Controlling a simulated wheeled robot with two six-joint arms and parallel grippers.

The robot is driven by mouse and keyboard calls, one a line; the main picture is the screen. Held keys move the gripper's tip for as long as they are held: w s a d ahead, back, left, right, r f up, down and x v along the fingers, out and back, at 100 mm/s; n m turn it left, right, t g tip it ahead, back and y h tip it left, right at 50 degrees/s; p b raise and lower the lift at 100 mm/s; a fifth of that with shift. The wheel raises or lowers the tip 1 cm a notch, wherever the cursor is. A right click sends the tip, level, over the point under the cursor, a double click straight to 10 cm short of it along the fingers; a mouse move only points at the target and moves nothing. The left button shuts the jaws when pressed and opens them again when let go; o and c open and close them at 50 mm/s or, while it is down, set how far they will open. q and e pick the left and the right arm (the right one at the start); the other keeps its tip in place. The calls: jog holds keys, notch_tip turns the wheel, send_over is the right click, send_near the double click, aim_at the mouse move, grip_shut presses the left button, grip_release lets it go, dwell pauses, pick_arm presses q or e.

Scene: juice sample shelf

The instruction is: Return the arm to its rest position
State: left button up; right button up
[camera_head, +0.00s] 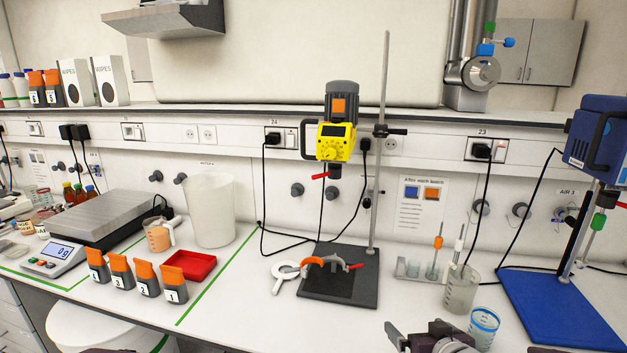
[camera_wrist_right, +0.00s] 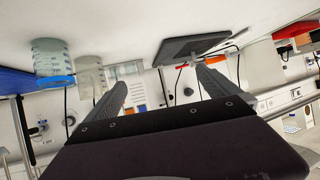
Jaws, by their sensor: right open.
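My right gripper (camera_head: 428,337) shows at the bottom edge of the head view, in front of the bench and left of a beaker with a blue band. In the right wrist view its two fingers (camera_wrist_right: 162,82) stand wide apart with nothing between them. That view is turned upside down, with the white bench top above. My right arm is mostly cut off by the lower edge of the head view. My left gripper cannot be made out.
A blue-banded beaker (camera_head: 484,328) and a glass beaker (camera_head: 461,290) stand close to the right gripper. A stirrer stand base (camera_head: 340,290) is behind it. A blue stand base (camera_head: 560,312) lies to the right. Orange-topped pouches (camera_head: 147,279) stand left; the front middle bench is clear.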

jog(key=s+a+f+g, duration=0.2)
jog(key=s+f+g, duration=0.3)
jog(key=s, duration=0.4)
jog(key=s+a+f+g, duration=0.3)
jog(key=s+f+g, duration=0.3)
jog(key=s+f, duration=0.1)
jog(key=shift+s+m+h, duration=0.3)
jog(key=shift+s+h, duration=0.1)
jog(key=shift+s, duration=0.5)
